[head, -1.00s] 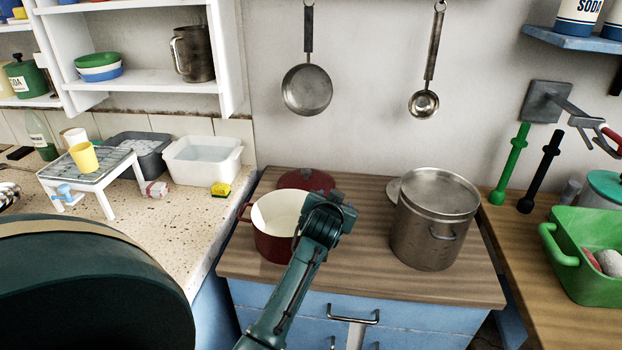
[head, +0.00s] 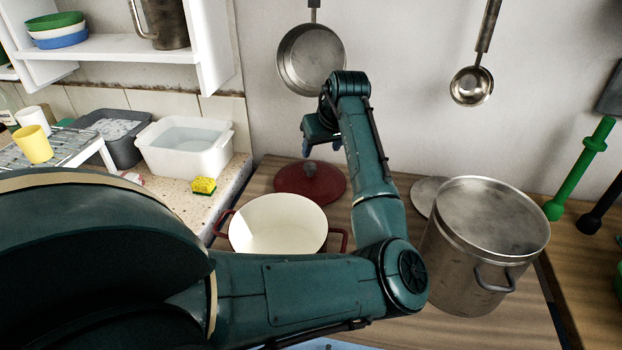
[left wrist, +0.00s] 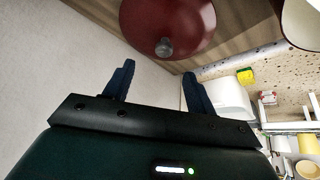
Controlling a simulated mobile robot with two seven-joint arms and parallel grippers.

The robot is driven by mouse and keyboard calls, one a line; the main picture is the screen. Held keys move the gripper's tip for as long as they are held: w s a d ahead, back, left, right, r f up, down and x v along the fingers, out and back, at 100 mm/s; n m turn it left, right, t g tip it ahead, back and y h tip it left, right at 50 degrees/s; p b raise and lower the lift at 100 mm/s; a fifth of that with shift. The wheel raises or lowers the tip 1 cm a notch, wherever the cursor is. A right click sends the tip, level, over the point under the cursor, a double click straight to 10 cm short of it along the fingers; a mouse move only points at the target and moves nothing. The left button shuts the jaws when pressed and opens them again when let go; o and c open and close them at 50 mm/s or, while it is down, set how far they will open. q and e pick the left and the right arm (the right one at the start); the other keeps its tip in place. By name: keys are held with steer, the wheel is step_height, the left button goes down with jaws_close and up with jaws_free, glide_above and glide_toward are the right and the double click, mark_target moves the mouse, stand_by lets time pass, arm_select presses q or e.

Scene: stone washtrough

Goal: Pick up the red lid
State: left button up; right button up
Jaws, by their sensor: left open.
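The red lid (head: 310,184) lies on the wooden counter behind the red pot, its grey knob facing up. It also shows in the left wrist view (left wrist: 190,15), with the knob near the middle. My left gripper (head: 335,146) hangs above the lid, slightly to its right in the head view. In the left wrist view its two blue fingers (left wrist: 157,82) are apart with nothing between them, and the lid is beyond their tips. My right gripper is not in view.
The open red pot (head: 278,222) stands in front of the lid. A steel pot (head: 465,250) stands to the right, with a flat grey lid (head: 428,194) behind it. A pan (head: 311,60) hangs on the wall close to my wrist. A white basin (head: 185,150) stands left.

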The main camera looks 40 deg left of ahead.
mark_target(310, 166)
arm_select(q)
steer(key=x, duration=0.4)
steer(key=shift+a+f, duration=0.2)
steer(key=shift+f, duration=0.1)
steer(key=x, duration=0.5)
steer(key=shift+s+a, duration=0.25)
steer(key=shift+c, duration=0.6)
jaws_close()
